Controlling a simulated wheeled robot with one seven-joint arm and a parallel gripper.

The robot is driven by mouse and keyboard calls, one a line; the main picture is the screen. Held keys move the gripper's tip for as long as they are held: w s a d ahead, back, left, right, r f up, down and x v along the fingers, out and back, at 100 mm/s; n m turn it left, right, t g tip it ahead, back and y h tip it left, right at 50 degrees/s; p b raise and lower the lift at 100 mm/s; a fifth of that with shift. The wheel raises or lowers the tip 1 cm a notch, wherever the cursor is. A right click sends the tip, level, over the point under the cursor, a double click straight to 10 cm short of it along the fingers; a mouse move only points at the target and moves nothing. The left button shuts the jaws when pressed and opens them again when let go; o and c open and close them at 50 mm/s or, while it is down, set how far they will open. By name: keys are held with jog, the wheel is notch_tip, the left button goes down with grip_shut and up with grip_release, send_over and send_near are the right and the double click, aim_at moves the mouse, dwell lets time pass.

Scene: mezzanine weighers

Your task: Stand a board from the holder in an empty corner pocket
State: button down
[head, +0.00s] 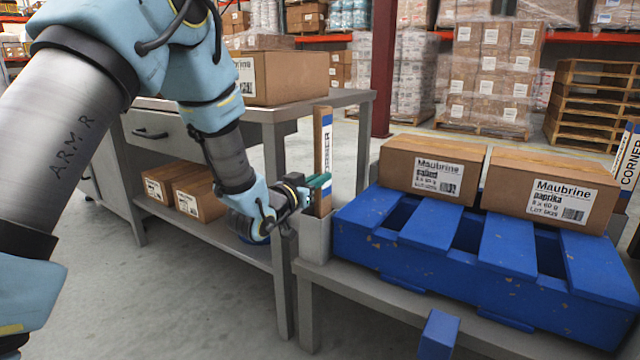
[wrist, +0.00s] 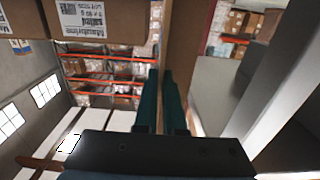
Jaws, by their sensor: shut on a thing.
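An upright brown board (head: 325,135) with a white and blue lettered label stands in the grey holder (head: 315,240) at the left end of the low table. My gripper (head: 320,183) is shut on this board just above the holder's rim. In the wrist view the board (wrist: 178,35) runs between the two dark teal fingers (wrist: 163,78). Its lower end is hidden inside the holder. A second board (head: 628,158), marked CORNER, stands at the far right corner of the blue pallet (head: 400,258). A blue block-like piece (head: 440,332) shows at the front edge; I cannot tell whether it is a pocket.
Two Maubrine cartons, one left (head: 432,168) and one right (head: 548,188), sit on the pallet's back part. A grey workbench (head: 270,112) with a carton (head: 285,76) on top stands close behind my gripper. A dark red post (head: 382,70) rises behind. Floor at left is clear.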

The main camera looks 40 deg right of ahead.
jog(key=shift+f, duration=0.2)
jog(key=c, duration=1)
grip_release()
jog(key=p+v, duration=0.2)
jog(key=v, duration=1)
jog(key=shift+w+r, duration=0.1)
jog(key=shift+r, duration=0.05)
